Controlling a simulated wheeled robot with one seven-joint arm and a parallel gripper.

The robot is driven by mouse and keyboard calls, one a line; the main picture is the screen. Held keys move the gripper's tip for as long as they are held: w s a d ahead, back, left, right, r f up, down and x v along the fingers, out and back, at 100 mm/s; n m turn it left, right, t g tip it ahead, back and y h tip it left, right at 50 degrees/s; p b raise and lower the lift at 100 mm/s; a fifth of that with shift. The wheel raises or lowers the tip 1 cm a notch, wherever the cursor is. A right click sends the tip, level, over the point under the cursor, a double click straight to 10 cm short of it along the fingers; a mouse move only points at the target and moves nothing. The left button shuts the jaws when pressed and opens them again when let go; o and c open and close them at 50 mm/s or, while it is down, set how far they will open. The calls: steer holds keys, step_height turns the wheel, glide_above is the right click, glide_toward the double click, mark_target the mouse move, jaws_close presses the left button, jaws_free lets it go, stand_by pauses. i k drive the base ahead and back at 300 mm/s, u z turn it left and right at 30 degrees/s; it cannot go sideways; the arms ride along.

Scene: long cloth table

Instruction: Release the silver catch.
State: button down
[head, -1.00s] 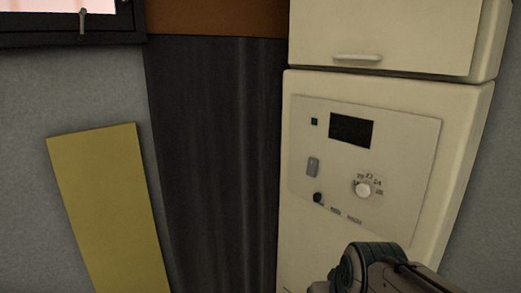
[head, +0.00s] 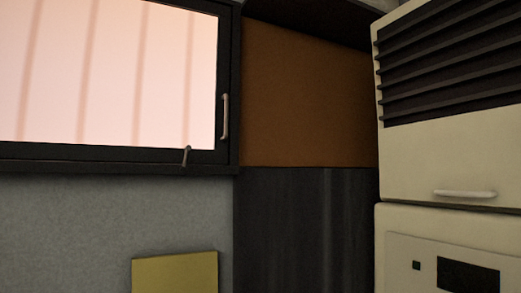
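A small silver catch (head: 186,156) sits on the lower frame of a dark-framed window, near its bottom right corner in the head view. It stands roughly upright, tilted slightly. A longer silver handle (head: 225,117) is fixed upright on the right side of the window frame (head: 120,155). The pane (head: 105,70) is bright pinkish with faint vertical bands. My gripper is not in view.
A cream cabinet (head: 400,165) with dark louvres (head: 450,60), a pale handle (head: 465,194) and a dark display (head: 468,274) stands at the right. A yellow panel (head: 175,275) is against the grey wall (head: 80,225). A brown panel (head: 305,95) lies between window and cabinet.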

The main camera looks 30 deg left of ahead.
mark_target(187, 148)
steer(key=z, duration=0.5)
steer(key=k, duration=0.9)
steer(key=u, duration=1.8)
steer(key=i, duration=1.25)
steer(key=u, duration=0.45)
